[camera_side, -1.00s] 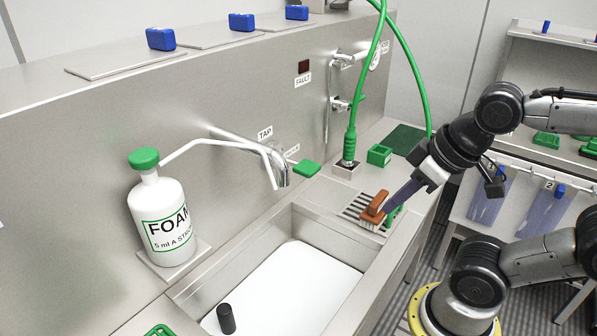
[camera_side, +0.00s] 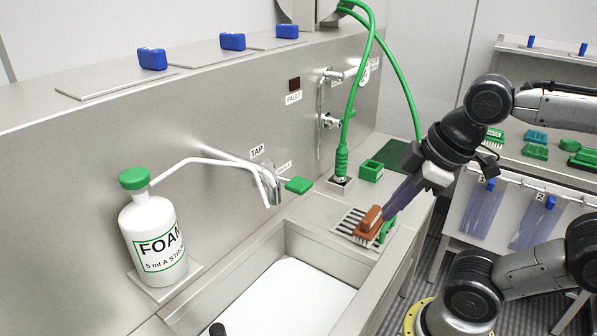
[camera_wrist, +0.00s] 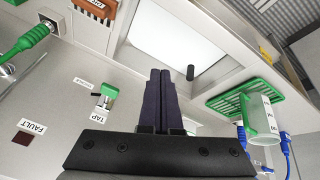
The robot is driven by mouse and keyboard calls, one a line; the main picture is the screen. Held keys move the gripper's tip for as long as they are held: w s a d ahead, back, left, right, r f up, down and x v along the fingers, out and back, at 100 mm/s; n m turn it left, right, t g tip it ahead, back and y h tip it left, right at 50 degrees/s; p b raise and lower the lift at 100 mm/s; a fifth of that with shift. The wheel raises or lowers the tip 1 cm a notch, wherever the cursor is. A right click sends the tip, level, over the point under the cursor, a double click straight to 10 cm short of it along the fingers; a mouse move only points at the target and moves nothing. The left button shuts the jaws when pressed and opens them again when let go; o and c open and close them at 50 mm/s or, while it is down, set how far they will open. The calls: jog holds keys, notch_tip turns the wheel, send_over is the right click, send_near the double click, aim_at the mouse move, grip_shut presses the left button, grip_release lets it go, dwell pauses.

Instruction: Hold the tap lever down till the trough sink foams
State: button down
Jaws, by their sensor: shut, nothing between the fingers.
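The tap lever, a green paddle (camera_side: 298,185), sticks out level from the tap (camera_side: 270,187) on the steel back wall. It also shows green in the wrist view (camera_wrist: 108,90). The trough sink (camera_side: 330,247) lies below the tap. A flat white surface fills its visible floor; I cannot tell foam from bare basin. My gripper (camera_side: 386,214) is shut and empty, its dark purple fingers together. In the side view it appears over the brush, right of the lever and apart from it. In the wrist view the closed fingertips (camera_wrist: 160,73) point towards the sink.
An orange-backed brush (camera_side: 368,222) sits on a slotted drain rack right of the sink. A white FOAM bottle (camera_side: 155,240) stands at left, its spout reaching to the tap. A green hose (camera_side: 342,158) rises behind the rack. A black stub (camera_wrist: 190,72) stands in the sink.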

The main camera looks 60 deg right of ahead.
jog(key=w+r+n+g, duration=0.1)
jog(key=w+r+n, duration=0.4)
jog(key=r+n, duration=0.25)
notch_tip(320, 180, up, 3)
jog(key=n+g, duration=0.4)
jog(key=n, duration=0.2)
send_over(299, 183)
jog(key=shift+d+f+m, duration=0.15)
jog(key=shift+f+m, duration=0.1)
jog(key=shift+f, duration=0.1)
jog(key=shift+f, duration=0.1)
notch_tip(299, 183, down, 14)
jog(key=shift+r, duration=0.1)
